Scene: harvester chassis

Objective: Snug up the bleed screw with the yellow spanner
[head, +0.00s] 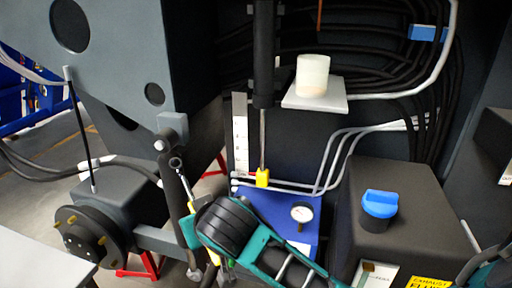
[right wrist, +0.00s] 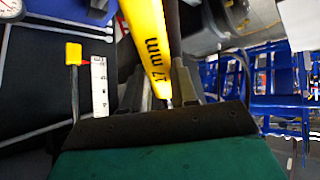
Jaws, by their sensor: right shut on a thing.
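The yellow spanner (right wrist: 148,42), marked 17 mm, runs between the fingers of my right gripper (right wrist: 168,92) in the right wrist view. In the head view the spanner (head: 184,182) shows as a metal ring end and shaft pointing up and left, with a bit of yellow near the hand. My right gripper (head: 190,228) is shut on it, below the cylinder's pivot bracket. The ring end is close to the dark link under that bracket; I cannot tell whether it touches. I cannot make out the bleed screw. My left gripper is not in view.
A blue block (head: 270,212) with a gauge (head: 302,213) stands behind my right arm. A black tank with a blue cap (head: 380,203) is on the right. A small shelf (head: 315,102) holds a white cup (head: 312,76). A round hub (head: 85,238) sits lower left.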

